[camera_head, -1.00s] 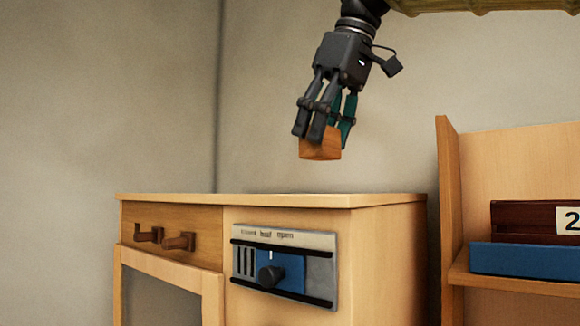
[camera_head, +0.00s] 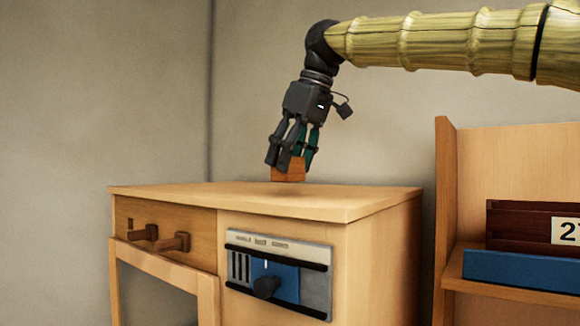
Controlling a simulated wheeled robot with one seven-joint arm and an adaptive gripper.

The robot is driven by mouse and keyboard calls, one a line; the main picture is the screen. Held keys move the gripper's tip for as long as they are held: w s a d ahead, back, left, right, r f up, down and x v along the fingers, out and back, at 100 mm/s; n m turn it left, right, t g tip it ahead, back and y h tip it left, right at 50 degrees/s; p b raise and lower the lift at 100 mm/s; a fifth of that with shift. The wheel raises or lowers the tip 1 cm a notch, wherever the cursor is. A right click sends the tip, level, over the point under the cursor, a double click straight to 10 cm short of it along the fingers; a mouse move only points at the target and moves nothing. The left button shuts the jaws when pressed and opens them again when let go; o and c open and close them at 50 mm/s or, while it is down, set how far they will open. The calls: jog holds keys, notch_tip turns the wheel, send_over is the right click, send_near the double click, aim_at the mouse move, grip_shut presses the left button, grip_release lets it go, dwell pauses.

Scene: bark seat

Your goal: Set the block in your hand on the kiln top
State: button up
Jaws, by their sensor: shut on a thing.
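My gripper (camera_head: 289,160) points down and is shut on a small orange-brown wooden block (camera_head: 289,172). The fingers cover the block's upper part and sides. The kiln (camera_head: 381,264) is a light wood cabinet with a flat top (camera_head: 185,195). The block is over the rear middle of this top, close above it. A faint shadow lies on the top below the block. I cannot tell for sure whether the block's bottom touches the surface.
The kiln front has a panel with a dark knob (camera_head: 266,286) and two brown handles (camera_head: 172,241). To the right stands a wooden shelf (camera_head: 447,190) with a dark red box (camera_head: 515,228) and a blue item (camera_head: 520,270). The rest of the kiln top is clear.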

aim_at(290, 171)
jog(key=shift+s+f+p, duration=0.4)
jog(key=shift+s+f, duration=0.05)
jog(key=shift+f, duration=0.35)
jog(key=shift+w+f, duration=0.3)
jog(key=shift+f, duration=0.25)
jog(key=shift+s+r, duration=0.1)
jog(key=shift+s, duration=0.1)
jog(key=shift+f, duration=0.2)
jog(key=o, duration=1.1)
jog(key=shift+w, duration=0.1)
jog(key=shift+c, duration=0.2)
jog(key=shift+r, duration=0.1)
jog(key=b+v, duration=0.2)
jog(key=v, duration=1)
jog(key=shift+b, duration=0.3)
